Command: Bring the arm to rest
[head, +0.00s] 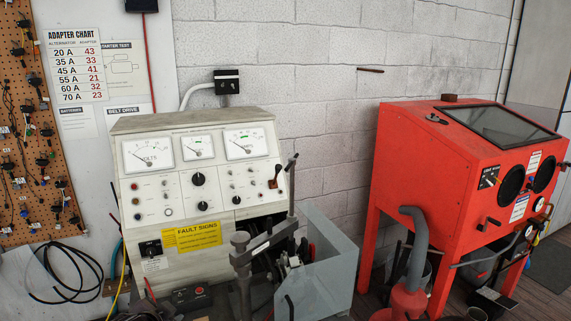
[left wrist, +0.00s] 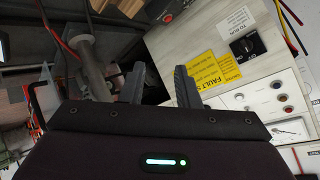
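My left gripper (left wrist: 160,84) shows in the left wrist view, its two dark fingers spread apart. I see nothing held between them. Beyond the fingers is the test bench, with its yellow fault signs label (left wrist: 214,70), a black rotary switch and part of the white control panel (left wrist: 262,92). Its distance from the fingers is hard to judge. In the head view I cannot make out either gripper. My right gripper shows in neither view.
The grey test bench (head: 215,210) stands against the wall, with a clamp post (head: 243,270) and a clear guard (head: 322,275) at its front. A red blast cabinet (head: 415,150) stands right. A pegboard (head: 45,140) with hanging adapters is at left.

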